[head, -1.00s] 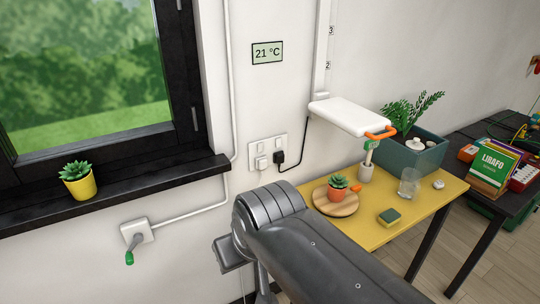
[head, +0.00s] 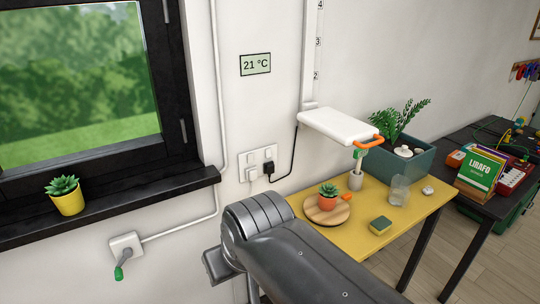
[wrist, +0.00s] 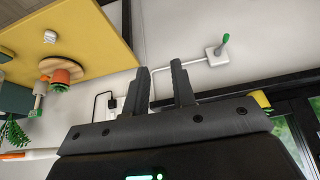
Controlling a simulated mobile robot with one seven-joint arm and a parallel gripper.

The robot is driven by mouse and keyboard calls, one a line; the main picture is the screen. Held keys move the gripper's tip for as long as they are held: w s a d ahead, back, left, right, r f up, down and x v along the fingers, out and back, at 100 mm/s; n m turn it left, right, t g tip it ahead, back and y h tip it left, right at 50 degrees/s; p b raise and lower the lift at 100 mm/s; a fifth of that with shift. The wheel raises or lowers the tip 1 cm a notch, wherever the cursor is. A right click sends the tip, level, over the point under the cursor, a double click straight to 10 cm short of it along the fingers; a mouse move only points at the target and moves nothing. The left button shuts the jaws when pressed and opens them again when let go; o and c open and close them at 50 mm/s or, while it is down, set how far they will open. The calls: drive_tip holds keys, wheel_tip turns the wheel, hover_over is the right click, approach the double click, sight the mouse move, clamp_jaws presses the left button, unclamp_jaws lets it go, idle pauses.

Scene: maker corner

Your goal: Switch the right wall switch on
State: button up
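The white wall plate (head: 258,163) is on the wall right of the window. The right wall switch (head: 268,153) is the small white rocker at its upper right, beside a similar left switch (head: 249,156). Its on or off position is too small to tell. My gripper (wrist: 162,72) is open and empty in the wrist view, two dark fingers apart. The plate (wrist: 113,103) shows there partly, low and left of the fingers, its switches not readable. In the head view my arm is below the plate and hides the fingertips.
Below the switches are a white plug (head: 251,175) and a black plug (head: 268,168) with a cord. A green-handled crank (head: 122,258) and the window sill (head: 110,200) are at left.

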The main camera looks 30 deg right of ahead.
drive_tip(key=w+d+r+m, duration=0.1)
drive_tip(key=w, duration=0.1)
drive_tip(key=w+d+r+m, duration=0.1)
drive_tip(key=w, duration=0.2)
drive_tip(key=w+r+m, duration=0.1)
drive_tip(key=w, duration=0.2)
drive_tip(key=shift+w+d+m+y, duration=0.2)
drive_tip(key=shift+d+m+y, duration=0.2)
clamp_jaws()
drive_tip(key=w+d+r+m+t, duration=0.1)
drive_tip(key=w+d+m, duration=0.4)
drive_tip(key=w+d, duration=0.45)
drive_tip(key=w+d+f+m+t, duration=0.1)
drive_tip(key=w+d+m, duration=0.3)
drive_tip(key=d, duration=0.6)
drive_tip(key=w+d+f+m+t, duration=0.1)
drive_tip(key=w+d+f+m, duration=0.2)
drive_tip(key=w+d+m, duration=0.2)
drive_tip(key=w+d, duration=0.3)
drive_tip(key=d, duration=0.3)
drive_tip(key=shift+w+d+h, duration=0.2)
drive_tip(key=shift+d+h, duration=0.05)
drive_tip(key=shift+h, duration=0.15)
